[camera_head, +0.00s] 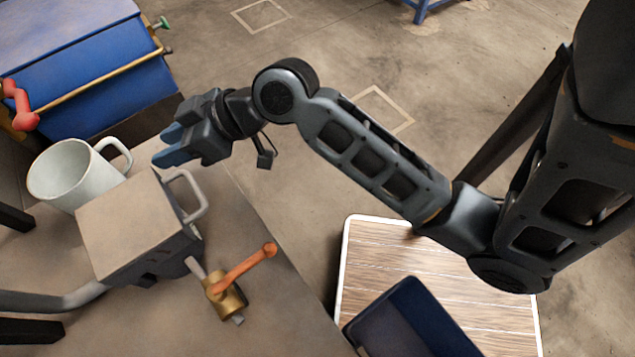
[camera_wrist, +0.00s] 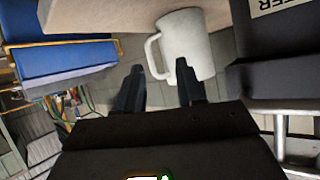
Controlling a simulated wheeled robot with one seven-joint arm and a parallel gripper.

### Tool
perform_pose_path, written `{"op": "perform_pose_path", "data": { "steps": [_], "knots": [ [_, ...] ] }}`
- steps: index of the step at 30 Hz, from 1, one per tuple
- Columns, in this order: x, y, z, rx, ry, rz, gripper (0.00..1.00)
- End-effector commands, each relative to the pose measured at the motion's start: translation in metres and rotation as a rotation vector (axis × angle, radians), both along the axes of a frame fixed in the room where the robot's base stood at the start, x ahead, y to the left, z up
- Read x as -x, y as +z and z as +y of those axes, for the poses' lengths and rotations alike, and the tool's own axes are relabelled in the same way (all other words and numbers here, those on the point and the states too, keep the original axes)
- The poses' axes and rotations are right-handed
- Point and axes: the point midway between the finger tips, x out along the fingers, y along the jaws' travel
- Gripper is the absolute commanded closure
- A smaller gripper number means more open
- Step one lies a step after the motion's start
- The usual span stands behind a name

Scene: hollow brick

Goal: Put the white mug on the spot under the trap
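The white mug (camera_head: 76,180) stands upright on the workbench top at the left of the head view, its handle toward my gripper (camera_head: 171,146). The grey box-shaped body (camera_head: 130,225) with a handle, which looks like the trap, is close in front of the mug. The surface under it is mostly hidden. My gripper is open and empty, to the right of the mug and apart from it. In the wrist view the mug (camera_wrist: 198,45) lies ahead of my gripper (camera_wrist: 160,72), and its handle shows ahead of the gap between the fingers.
A pipe (camera_head: 60,300) meets the grey body on the left. A brass valve with an orange lever (camera_head: 240,266) is on its right. A blue cabinet (camera_head: 90,75) stands behind the mug. A wooden-topped table with a dark blue bin (camera_head: 410,320) is at lower right.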

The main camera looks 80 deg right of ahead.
Motion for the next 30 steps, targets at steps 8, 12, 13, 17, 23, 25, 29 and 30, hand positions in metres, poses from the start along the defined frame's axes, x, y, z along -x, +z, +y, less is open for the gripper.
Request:
{"op": "perform_pose_path", "data": {
  "steps": [8, 12, 13, 17, 23, 25, 29, 30],
  "knots": [
    [0.085, -0.038, 0.016, 0.019, -0.181, 0.006, 0.62],
    [0.132, -0.038, 0.024, 0.044, -0.235, -0.025, 0.62],
    [0.142, -0.037, 0.026, 0.049, -0.243, -0.035, 0.62],
    [0.185, -0.023, 0.034, 0.07, -0.254, -0.083, 0.62],
    [0.237, 0.008, 0.049, 0.077, -0.224, -0.163, 0.62],
    [0.248, 0.018, 0.053, 0.074, -0.209, -0.185, 0.62],
    [0.259, 0.028, 0.058, 0.069, -0.193, -0.21, 0.62],
    [0.261, 0.03, 0.059, 0.069, -0.19, -0.213, 0.62]
  ]
}}
